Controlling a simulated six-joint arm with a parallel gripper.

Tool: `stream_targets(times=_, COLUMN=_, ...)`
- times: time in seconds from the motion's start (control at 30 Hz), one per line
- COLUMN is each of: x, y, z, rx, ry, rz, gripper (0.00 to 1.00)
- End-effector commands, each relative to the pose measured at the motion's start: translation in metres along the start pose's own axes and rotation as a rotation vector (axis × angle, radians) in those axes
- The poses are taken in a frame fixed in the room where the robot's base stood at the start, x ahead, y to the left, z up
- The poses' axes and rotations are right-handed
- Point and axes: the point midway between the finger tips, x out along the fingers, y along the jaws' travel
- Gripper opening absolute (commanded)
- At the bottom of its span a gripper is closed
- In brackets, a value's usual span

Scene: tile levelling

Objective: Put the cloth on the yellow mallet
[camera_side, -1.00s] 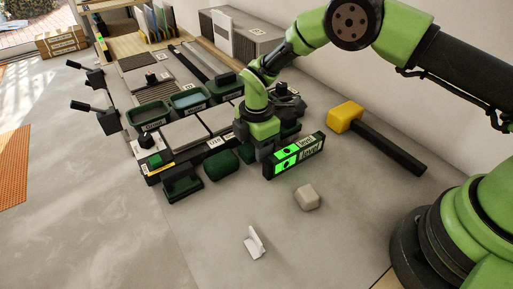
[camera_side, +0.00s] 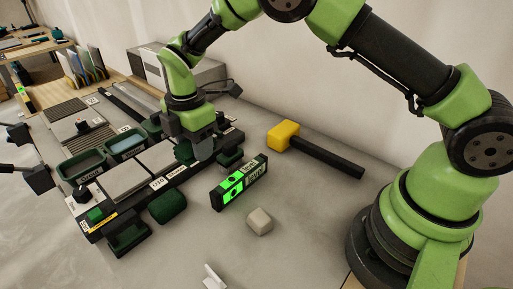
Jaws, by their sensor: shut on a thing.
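The yellow mallet (camera_side: 284,135) lies on the grey surface right of the tool rack, its black handle pointing to the lower right. My gripper (camera_side: 200,139) is left of the mallet, above the rack's right end. The cloth hangs just below the jaws, apart from the mallet. The fingertips are partly hidden by it.
A black and green level (camera_side: 239,182) stands between the rack and open floor. A beige block (camera_side: 260,221), a dark green block (camera_side: 168,207) and a white piece (camera_side: 213,277) lie nearer. Trays and tiles fill the rack at left. The surface around the mallet is clear.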

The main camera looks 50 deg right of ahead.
Motion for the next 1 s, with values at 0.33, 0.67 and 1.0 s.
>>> stream_targets(times=0.33, x=-0.005, y=-0.031, z=0.014, rx=0.100, ry=-0.004, rz=-0.002, gripper=0.24)
stream_targets(times=0.67, x=-0.010, y=-0.105, z=0.041, rx=0.309, ry=0.000, rz=0.001, gripper=0.24)
stream_targets(times=1.0, x=-0.012, y=-0.138, z=0.062, rx=0.400, ry=0.002, rz=0.003, gripper=0.24)
